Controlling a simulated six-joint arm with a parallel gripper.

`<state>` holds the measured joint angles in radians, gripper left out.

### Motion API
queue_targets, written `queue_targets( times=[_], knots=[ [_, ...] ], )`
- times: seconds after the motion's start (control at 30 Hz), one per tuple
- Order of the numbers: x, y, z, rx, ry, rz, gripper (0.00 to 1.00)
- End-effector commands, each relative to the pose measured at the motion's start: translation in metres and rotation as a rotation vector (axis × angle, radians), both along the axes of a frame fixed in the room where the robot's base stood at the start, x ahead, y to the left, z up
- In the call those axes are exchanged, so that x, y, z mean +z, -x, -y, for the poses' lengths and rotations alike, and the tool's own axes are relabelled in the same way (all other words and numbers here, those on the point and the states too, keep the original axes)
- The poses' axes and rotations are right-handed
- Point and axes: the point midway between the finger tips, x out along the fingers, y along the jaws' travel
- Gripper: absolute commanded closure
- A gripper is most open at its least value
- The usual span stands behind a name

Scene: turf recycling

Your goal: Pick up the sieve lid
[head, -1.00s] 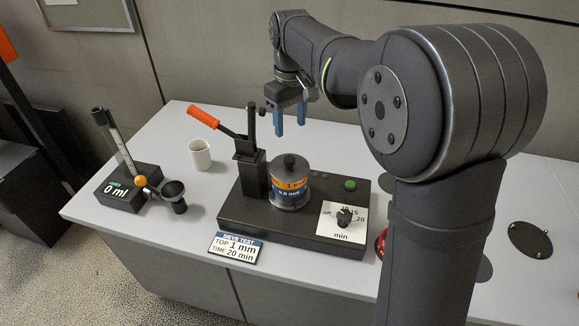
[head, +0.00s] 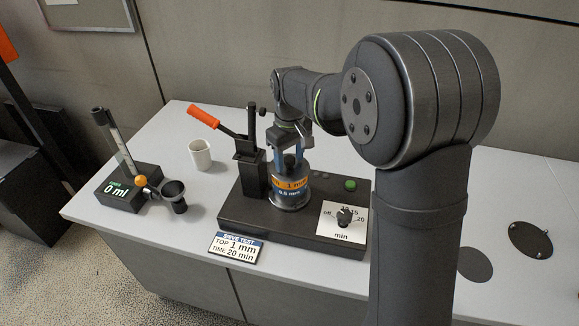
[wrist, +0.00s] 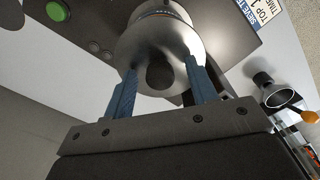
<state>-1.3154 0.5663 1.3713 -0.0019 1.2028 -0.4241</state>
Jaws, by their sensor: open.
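The sieve lid (wrist: 143,40) is a round metal disc with a dark knob (wrist: 160,75) on top. It sits on the sieve stack (head: 290,188), which has an orange "1 mm" band over a blue "0.5 mm" band and stands upright on the dark shaker base. My gripper (head: 287,160) is directly over the stack, pointing down. In the wrist view its two blue fingers (wrist: 160,78) are open, one on each side of the knob, with a gap to it on both sides. In the head view my gripper hides most of the lid.
The shaker base (head: 240,212) carries a clamp post with an orange-handled lever (head: 203,117) close left of the stack. A green button (head: 350,185) and timer knob (head: 344,216) are to the right. A white cup (head: 200,155) and a 0 ml measuring stand (head: 125,190) are further left.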

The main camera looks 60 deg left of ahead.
Motion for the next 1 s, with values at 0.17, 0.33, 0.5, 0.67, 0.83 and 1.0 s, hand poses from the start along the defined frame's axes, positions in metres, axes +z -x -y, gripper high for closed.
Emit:
queue_targets(
  times=[0.17,0.33,0.5,0.67,0.83,1.0],
  knots=[
    [0.001,0.0,0.0,0.0,0.0,0.0,0.63],
    [0.001,0.0,0.0,0.0,-0.001,0.0,0.97],
    [0.001,0.0,0.0,0.0,-0.001,0.0,0.98],
    [0.004,0.0,0.0,0.0,-0.002,0.001,0.98],
    [0.019,0.0,-0.001,0.0,-0.004,0.0,0.98],
    [0.046,-0.004,0.003,-0.002,-0.003,-0.001,0.98]
  ],
)
